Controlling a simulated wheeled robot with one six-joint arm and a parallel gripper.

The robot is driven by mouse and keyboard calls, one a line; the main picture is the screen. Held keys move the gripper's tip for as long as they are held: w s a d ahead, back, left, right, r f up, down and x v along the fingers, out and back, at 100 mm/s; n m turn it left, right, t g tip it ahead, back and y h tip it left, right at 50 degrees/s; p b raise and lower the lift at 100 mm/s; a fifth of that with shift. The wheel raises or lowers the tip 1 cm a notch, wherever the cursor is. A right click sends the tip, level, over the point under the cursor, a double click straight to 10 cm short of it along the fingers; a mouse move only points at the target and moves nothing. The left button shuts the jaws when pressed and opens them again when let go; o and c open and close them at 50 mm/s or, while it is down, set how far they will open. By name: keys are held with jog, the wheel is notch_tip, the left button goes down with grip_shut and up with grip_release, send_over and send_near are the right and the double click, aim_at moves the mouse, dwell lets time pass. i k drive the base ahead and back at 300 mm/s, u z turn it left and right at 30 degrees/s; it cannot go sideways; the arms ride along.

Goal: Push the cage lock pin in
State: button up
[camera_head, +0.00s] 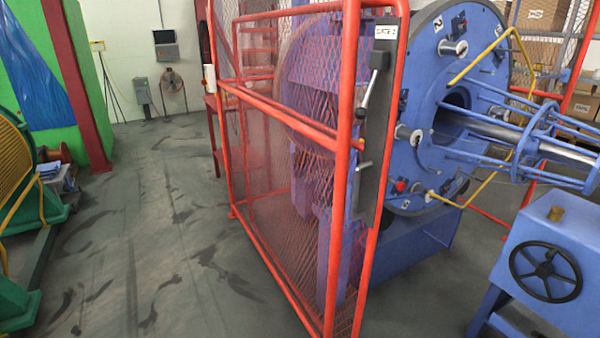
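The red mesh guard (285,190) stands in the middle, with a dark grey plate (376,130) on its right end post. A lever with a dark grip (369,88) slants across the plate's upper part. Lower on the plate a short silver pin with a side bar (363,166) sticks out. It looks like a lock pin, but I cannot tell for certain that it is the cage lock pin or how deep it sits. Behind is the blue round strander plate (425,110) with silver studs and red knobs. My gripper is not in view.
A blue stand with a black handwheel (545,272) is at the lower right. Blue rods and yellow bars extend right from the round plate. A green machine (25,60) stands at the left. The grey floor (150,240) between it and the guard is clear.

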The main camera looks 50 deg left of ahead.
aim_at(400, 186)
jog(key=u, duration=1.2)
